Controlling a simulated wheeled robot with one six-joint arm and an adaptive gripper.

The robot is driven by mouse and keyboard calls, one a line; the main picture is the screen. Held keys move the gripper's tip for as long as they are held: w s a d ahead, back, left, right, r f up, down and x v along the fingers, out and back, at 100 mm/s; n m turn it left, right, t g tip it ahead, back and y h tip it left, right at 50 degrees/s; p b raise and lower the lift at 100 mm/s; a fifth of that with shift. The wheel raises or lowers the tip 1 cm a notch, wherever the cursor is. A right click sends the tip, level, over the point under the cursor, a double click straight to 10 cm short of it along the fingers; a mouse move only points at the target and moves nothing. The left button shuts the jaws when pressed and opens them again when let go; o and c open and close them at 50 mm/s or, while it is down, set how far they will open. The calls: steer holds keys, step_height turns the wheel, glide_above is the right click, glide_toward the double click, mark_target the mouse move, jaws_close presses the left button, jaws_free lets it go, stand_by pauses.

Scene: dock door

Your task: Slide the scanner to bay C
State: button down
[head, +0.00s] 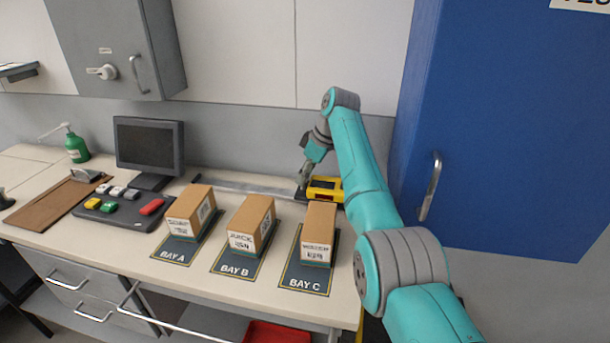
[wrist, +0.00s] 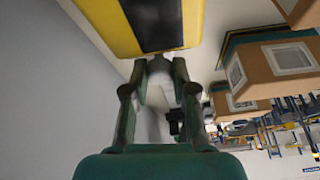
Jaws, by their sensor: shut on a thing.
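The scanner (head: 326,186), yellow with a black top, is at the right end of the metal rail (head: 243,184) along the back of the counter. It is behind the bay C mat (head: 306,274) and roughly in line with it. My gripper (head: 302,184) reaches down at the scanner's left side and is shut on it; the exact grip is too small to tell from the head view. In the wrist view the yellow and black scanner (wrist: 152,25) fills the top, just beyond my gripper's fingers (wrist: 160,70).
Boxes stand on the bay A mat (head: 172,253), bay B mat (head: 232,266) and bay C mat. A monitor (head: 148,145) and a keypad (head: 122,208) are at left. A blue cabinet (head: 500,130) stands close on the right. The rail left of the scanner looks clear.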

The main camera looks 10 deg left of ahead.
mark_target(316, 183)
steer(key=shift+d, duration=0.25)
steer(key=c, duration=0.9)
jaws_free()
steer(key=shift+d, duration=0.15)
steer(key=shift+c, duration=0.2)
steer(key=v, duration=0.7)
steer(key=shift+r, duration=0.25)
steer(key=shift+s, duration=0.15)
